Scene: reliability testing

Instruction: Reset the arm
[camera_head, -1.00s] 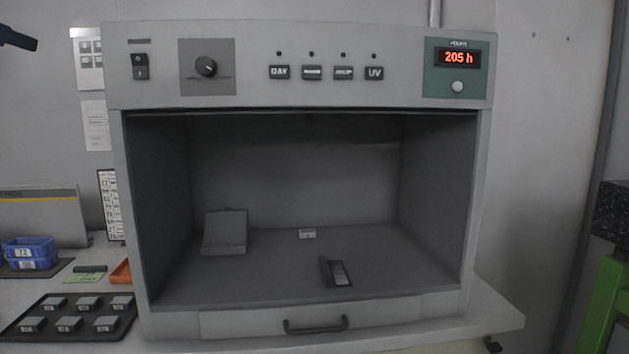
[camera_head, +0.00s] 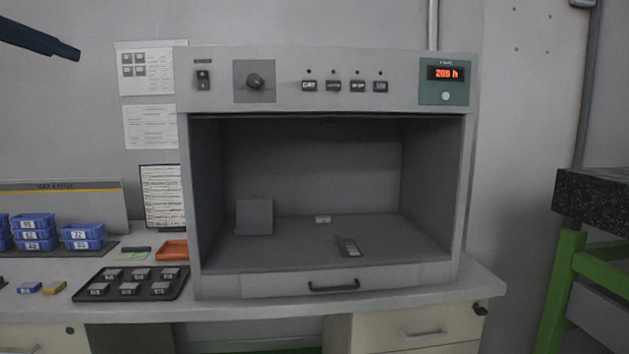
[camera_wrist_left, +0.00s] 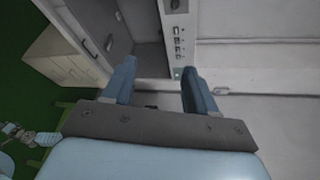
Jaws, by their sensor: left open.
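My left gripper shows at the bottom of the left wrist view (camera_wrist_left: 160,88), with its two blue fingers apart and nothing between them. In the head view only a dark part of my left arm (camera_head: 38,38) shows at the top left, in the air clear of the bench. The grey test cabinet (camera_head: 330,85) stands behind and below the left wrist camera's fingers, with its front panel also in that view (camera_wrist_left: 177,30). My right gripper is not in view.
Inside the cabinet are a square plate (camera_head: 254,216), a small labelled block (camera_head: 322,219) and a dark device (camera_head: 348,247). A black tray (camera_head: 133,293) of several samples, an orange tray (camera_head: 172,250) and blue bins (camera_head: 83,236) stand left. A green stand (camera_head: 566,262) is at right.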

